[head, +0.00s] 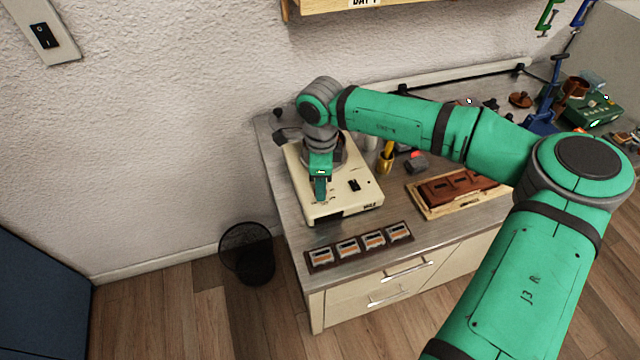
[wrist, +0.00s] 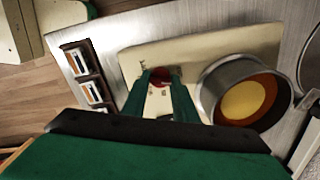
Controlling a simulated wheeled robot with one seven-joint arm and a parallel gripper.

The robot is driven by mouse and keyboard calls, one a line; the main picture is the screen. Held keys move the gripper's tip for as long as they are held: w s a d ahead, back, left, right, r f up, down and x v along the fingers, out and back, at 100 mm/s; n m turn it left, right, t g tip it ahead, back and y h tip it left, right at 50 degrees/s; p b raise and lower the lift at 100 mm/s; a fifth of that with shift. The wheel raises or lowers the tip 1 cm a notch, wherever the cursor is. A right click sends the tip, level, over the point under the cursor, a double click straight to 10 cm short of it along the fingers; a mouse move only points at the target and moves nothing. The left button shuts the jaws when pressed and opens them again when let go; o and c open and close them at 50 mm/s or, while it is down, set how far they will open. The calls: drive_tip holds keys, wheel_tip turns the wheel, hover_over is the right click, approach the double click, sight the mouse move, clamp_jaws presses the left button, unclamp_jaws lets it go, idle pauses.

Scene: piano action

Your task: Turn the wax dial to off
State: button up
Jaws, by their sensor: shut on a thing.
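The wax heater (head: 362,190) is a cream box at the left of the bench; it also shows in the wrist view (wrist: 195,50). A round metal pot with yellow wax (wrist: 244,98) sits on it, right of my fingers in the wrist view. The dark red wax dial (wrist: 160,84) shows between my fingertips. My gripper (wrist: 159,78) is shut on the dial, pointing down from above; it also shows in the head view (head: 320,194). In the head view my gripper hides the dial. The dial's pointer and the marks around it are too small to read.
A dark rack of several orange-and-white pieces (head: 346,248) lies at the bench's front edge. A brown wooden piece on a board (head: 460,188) and a brass cup (head: 385,160) are to the right. A black wire bin (head: 250,255) stands on the floor.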

drive_tip(key=shift+a+n, duration=0.15)
drive_tip(key=shift+n, duration=0.85)
drive_tip(key=shift+a+n, duration=0.1)
drive_tip(key=shift+n, duration=0.9)
drive_tip(key=shift+s, duration=0.1)
drive_tip(key=o, duration=1.1)
drive_tip(key=shift+c, duration=0.2)
drive_tip(key=shift+d, duration=0.1)
drive_tip(key=shift+r, duration=0.5)
wheel_tip(320, 180, up, 10)
drive_tip(key=shift+f, duration=0.15)
